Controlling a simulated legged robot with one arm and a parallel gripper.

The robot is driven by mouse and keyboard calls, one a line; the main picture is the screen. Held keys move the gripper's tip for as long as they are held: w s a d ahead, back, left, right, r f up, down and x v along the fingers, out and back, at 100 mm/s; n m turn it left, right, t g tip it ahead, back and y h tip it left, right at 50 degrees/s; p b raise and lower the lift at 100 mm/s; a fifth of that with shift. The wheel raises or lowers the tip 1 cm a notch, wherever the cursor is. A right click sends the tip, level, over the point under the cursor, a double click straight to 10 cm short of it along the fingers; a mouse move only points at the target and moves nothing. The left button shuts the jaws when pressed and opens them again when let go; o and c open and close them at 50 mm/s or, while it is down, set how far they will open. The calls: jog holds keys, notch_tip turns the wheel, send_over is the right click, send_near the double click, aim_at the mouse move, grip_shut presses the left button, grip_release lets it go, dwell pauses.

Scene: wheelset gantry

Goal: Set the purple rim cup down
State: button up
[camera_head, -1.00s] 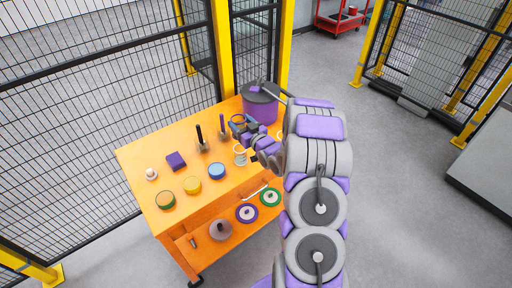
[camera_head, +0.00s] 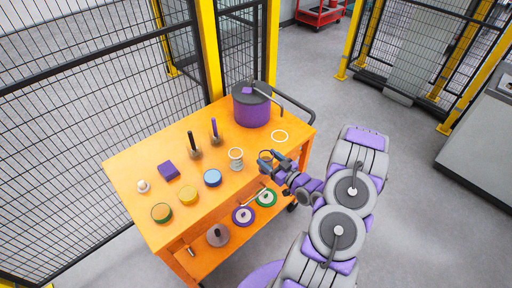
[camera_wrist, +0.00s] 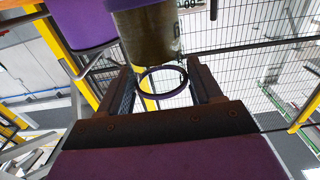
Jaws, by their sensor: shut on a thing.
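My gripper (camera_head: 272,161) is shut on the purple rim cup (camera_head: 264,155) by the right front edge of the orange table (camera_head: 128,172). In the wrist view a dark purple ring-shaped rim (camera_wrist: 141,87) shows between my two fingers (camera_wrist: 162,88), and the fence shows through it. The rest of the cup is hard to make out. In the head view I cannot tell whether the cup touches the tabletop. A clear cup with white rings (camera_head: 236,159) stands upright just left of my gripper, apart from it.
A large purple pot (camera_head: 251,112) with a dark lid stands at the back. Wheels (camera_head: 242,215) sit on the lower shelf.

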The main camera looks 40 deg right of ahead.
jog(key=w+d+f+b, duration=0.1)
jog(key=w, duration=0.3)
jog(key=w+d+f, duration=0.2)
jog(key=w, duration=0.2)
jog(key=w+d+f+b, duration=0.1)
jog(key=w+f, duration=0.1)
jog(key=w, duration=0.3)
jog(key=shift+d+b, duration=0.3)
jog(key=shift+d+r, duration=0.1)
jog(key=o, duration=1.2)
